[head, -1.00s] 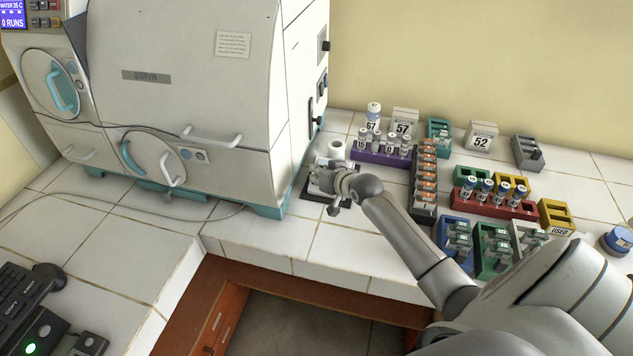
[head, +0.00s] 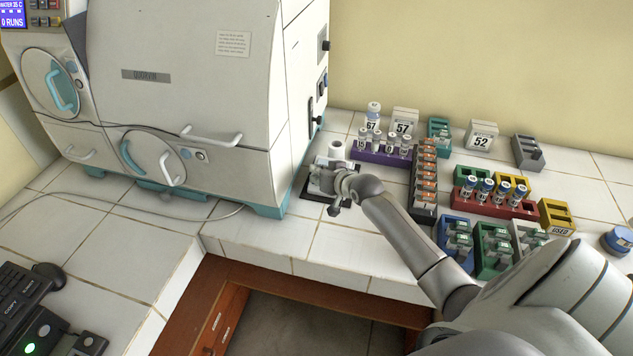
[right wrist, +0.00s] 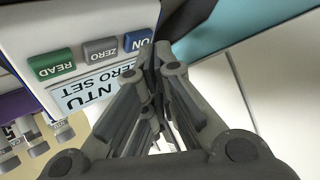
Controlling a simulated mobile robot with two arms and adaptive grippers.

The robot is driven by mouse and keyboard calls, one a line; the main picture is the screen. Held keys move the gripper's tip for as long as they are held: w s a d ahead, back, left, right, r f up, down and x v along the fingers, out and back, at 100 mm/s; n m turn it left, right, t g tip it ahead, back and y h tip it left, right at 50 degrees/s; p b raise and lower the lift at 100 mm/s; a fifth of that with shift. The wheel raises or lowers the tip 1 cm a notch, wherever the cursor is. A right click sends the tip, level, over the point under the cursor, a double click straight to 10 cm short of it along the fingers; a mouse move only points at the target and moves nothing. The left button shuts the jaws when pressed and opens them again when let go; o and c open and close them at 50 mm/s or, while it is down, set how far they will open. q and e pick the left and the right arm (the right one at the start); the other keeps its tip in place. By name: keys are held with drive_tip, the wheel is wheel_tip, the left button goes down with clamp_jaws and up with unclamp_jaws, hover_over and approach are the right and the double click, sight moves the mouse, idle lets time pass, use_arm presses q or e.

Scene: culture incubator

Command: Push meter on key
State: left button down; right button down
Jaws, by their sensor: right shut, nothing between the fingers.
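The meter shows in the right wrist view as a white case (right wrist: 105,14), upside down, with a green READ key (right wrist: 52,64), a grey ZERO key (right wrist: 100,51) and a blue ON key (right wrist: 138,40). Its pale display (right wrist: 90,92) reads NTU and ZERO SET. My right gripper (right wrist: 158,62) is shut and empty, its tips right by the ON key at the case edge; I cannot tell whether they touch. In the head view my right gripper (head: 338,186) is over the meter (head: 321,178) and hides much of it. My left gripper is out of view.
The large white incubator (head: 205,90) stands just left of the meter. A purple rack (head: 382,154) with vials, an orange-and-black rack (head: 424,180) and a red rack (head: 490,205) stand to the right. The counter (head: 340,245) in front of the meter is clear.

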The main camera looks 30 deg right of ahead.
drive_tip(key=shift+d+f, duration=0.1)
drive_tip(key=shift+f, duration=0.15)
idle(0.3)
drive_tip(key=shift+s+a+r+p, duration=0.1)
drive_tip(key=shift+a+r+p, duration=0.1)
drive_tip(key=shift+r+p, duration=0.45)
drive_tip(key=shift+f, duration=0.15)
drive_tip(key=shift+a+r+p, duration=0.1)
drive_tip(key=shift+r+p, duration=0.3)
drive_tip(key=shift+p, duration=0.2)
drive_tip(key=r+p, duration=0.1)
drive_tip(key=p, duration=0.1)
drive_tip(key=s+a+r+p, duration=0.1)
drive_tip(key=r+p, duration=0.1)
drive_tip(key=a+r+p, duration=0.1)
drive_tip(key=p, duration=0.1)
drive_tip(key=shift+s+r+p, duration=0.3)
drive_tip(key=shift+s+p, duration=0.1)
